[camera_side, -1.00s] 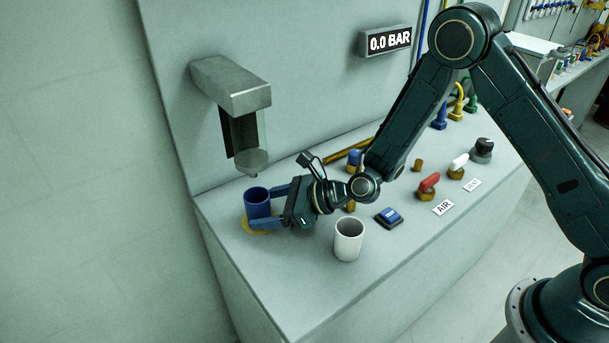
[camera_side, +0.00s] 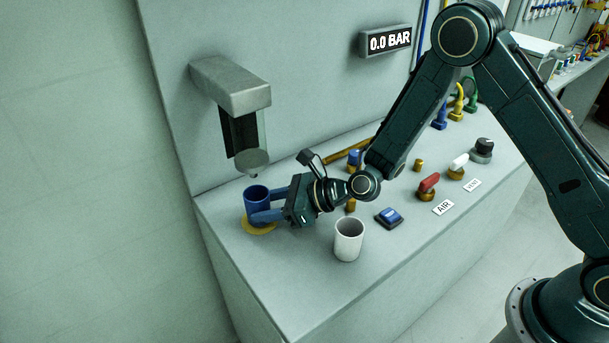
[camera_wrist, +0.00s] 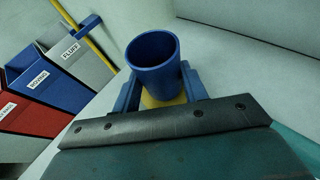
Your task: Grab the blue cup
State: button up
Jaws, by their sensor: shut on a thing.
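The blue cup (camera_side: 257,196) stands upright on a yellow round spot (camera_side: 259,229) near the left end of the bench, in front of and below the grey dispenser. My gripper (camera_side: 264,210) is shut on the cup, with its blue fingers on the cup's sides. In the wrist view the cup (camera_wrist: 154,62) shows its open, empty-looking top, between the two fingers (camera_wrist: 158,90). The yellow spot shows just below it there.
A white cup (camera_side: 348,240) stands right of my gripper. A blue switch (camera_side: 389,217), red valve (camera_side: 429,184) and white valve (camera_side: 459,162) lie further right. The dispenser (camera_side: 233,90) overhangs the cup. Labelled bins (camera_wrist: 50,82) show left in the wrist view.

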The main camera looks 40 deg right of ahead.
jog(key=shift+r, duration=0.65)
jog(key=s+a, duration=0.2)
jog(key=a, duration=0.6)
jog(key=s+a, duration=0.3)
jog(key=a, duration=0.6)
jog(key=shift+a, duration=0.15)
jog(key=shift+f, duration=0.1)
jog(key=shift+w, duration=0.1)
